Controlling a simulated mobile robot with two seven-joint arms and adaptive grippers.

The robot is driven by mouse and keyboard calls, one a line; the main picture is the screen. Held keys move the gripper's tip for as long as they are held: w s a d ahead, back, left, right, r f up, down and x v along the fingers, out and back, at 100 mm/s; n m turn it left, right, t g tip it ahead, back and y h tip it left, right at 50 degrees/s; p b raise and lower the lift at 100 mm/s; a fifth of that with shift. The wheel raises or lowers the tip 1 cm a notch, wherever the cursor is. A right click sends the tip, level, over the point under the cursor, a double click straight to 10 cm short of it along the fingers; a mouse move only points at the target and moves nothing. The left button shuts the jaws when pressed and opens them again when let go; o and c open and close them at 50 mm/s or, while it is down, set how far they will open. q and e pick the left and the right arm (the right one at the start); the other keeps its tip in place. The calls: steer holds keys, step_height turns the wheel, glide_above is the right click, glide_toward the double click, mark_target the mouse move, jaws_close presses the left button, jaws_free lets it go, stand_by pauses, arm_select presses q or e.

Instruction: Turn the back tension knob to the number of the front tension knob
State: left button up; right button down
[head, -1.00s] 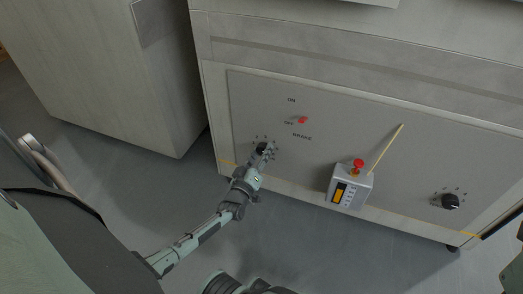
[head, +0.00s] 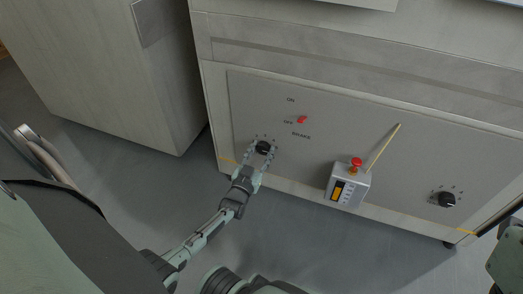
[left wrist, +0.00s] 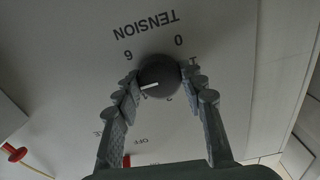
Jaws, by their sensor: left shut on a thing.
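A round black tension knob (head: 263,148) is on the left of the grey machine panel (head: 340,125). My left gripper (head: 262,154) has a finger on each side of it and is shut on it. In the left wrist view the knob (left wrist: 158,76) sits between the fingertips (left wrist: 162,79). Its white pointer points left and slightly down, toward the left finger. The word TENSION and the dial numbers appear upside down, some hidden by fingers and knob. A second black knob (head: 447,199) with numbers around it is at the panel's right; its setting is too small to read.
A red switch (head: 302,119) marked ON, OFF and BRAKE is above the left knob. A grey control box (head: 348,187) with a red button (head: 356,163) stands out from the panel between the knobs, near a thin yellow rod (head: 383,147). Floor is clear in front.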

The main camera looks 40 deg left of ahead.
stand_by(0.3)
arm_select(q)
steer(key=o, duration=1.2)
steer(key=shift+c, duration=0.2)
steer(key=shift+s, duration=0.1)
steer(key=v, duration=1.1)
steer(key=shift+s+d, duration=0.2)
steer(key=shift+s, duration=0.2)
